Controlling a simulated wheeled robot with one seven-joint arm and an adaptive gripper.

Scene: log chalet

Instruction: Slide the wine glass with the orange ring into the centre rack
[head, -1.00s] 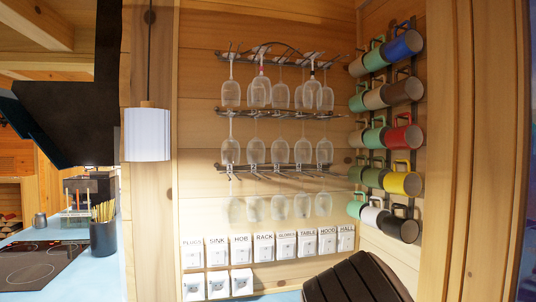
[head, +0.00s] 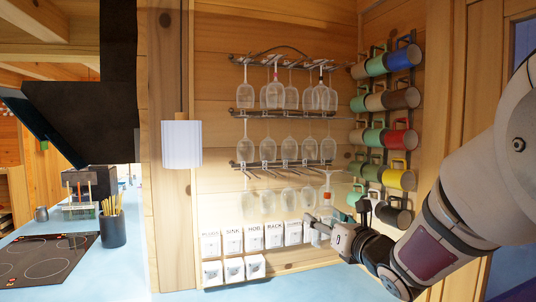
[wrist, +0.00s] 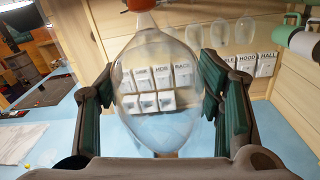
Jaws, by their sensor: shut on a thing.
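My gripper (head: 322,230) is shut on a clear wine glass (head: 326,211), low in front of the back wall and below the racks. The glass is held by its bowl, foot up, with an orange ring (head: 327,196) on its stem. In the wrist view the bowl (wrist: 158,85) fills the space between the dark green finger pads, and the orange ring (wrist: 141,4) is cut by the top edge. The centre rack (head: 285,115) is a metal rail on the wall, above and left of my gripper, with several glasses hanging foot up from it.
The top rack (head: 272,61) and lower rack (head: 270,166) also hold hanging glasses. Colored mugs (head: 400,138) hang on the right-hand wall, close to my arm. Labelled white boxes (head: 232,241) line the wall below. A white lamp (head: 182,145) hangs at left.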

